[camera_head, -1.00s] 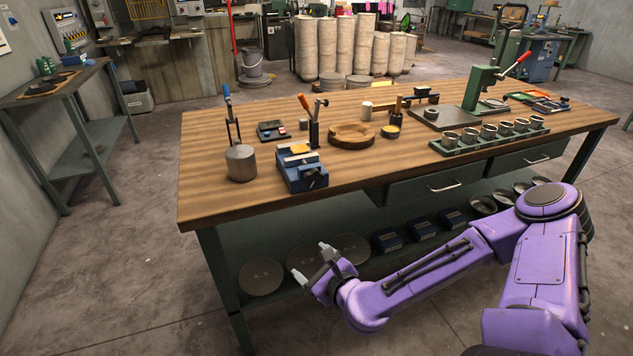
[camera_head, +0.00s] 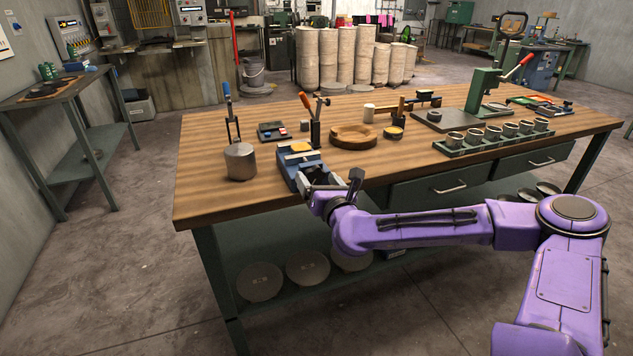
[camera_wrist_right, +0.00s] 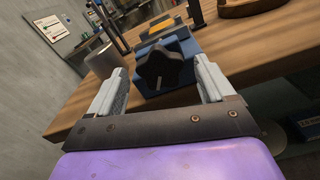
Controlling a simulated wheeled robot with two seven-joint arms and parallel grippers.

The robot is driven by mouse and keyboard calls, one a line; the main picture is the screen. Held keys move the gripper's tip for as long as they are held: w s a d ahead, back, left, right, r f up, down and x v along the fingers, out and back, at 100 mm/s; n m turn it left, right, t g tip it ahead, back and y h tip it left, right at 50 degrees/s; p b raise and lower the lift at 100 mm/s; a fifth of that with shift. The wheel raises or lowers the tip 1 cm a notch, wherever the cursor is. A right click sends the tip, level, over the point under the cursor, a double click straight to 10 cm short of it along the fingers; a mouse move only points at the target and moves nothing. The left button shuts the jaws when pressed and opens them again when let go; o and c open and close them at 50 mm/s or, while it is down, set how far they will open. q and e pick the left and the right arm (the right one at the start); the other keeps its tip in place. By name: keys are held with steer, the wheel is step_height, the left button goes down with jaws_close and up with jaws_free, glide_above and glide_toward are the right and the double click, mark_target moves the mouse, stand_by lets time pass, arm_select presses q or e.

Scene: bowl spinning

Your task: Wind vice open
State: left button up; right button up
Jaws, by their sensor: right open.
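The blue vice (camera_head: 291,167) stands at the front edge of the wooden workbench, with a yellow piece (camera_head: 301,147) on top. In the right wrist view the vice (camera_wrist_right: 184,47) shows its dark star-shaped knob (camera_wrist_right: 165,66) facing the camera. My right gripper (camera_head: 304,183) is at the front of the vice. In the right wrist view its two fingers (camera_wrist_right: 163,80) are open, one on each side of the knob. I cannot tell whether they touch it. My left gripper is not in view.
A metal cylinder (camera_head: 240,162) stands left of the vice on the workbench (camera_head: 207,200). A wooden ring (camera_head: 352,137) and a red-handled tool (camera_head: 315,125) stand behind and to the right. A green rack of cups (camera_head: 492,138) is farther right. Round discs (camera_head: 260,281) lie on the lower shelf.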

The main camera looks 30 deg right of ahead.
steer(key=shift+w+d, duration=0.15)
steer(key=shift+w, duration=0.35)
steer(key=c, duration=1.1)
steer(key=shift+o, duration=0.2)
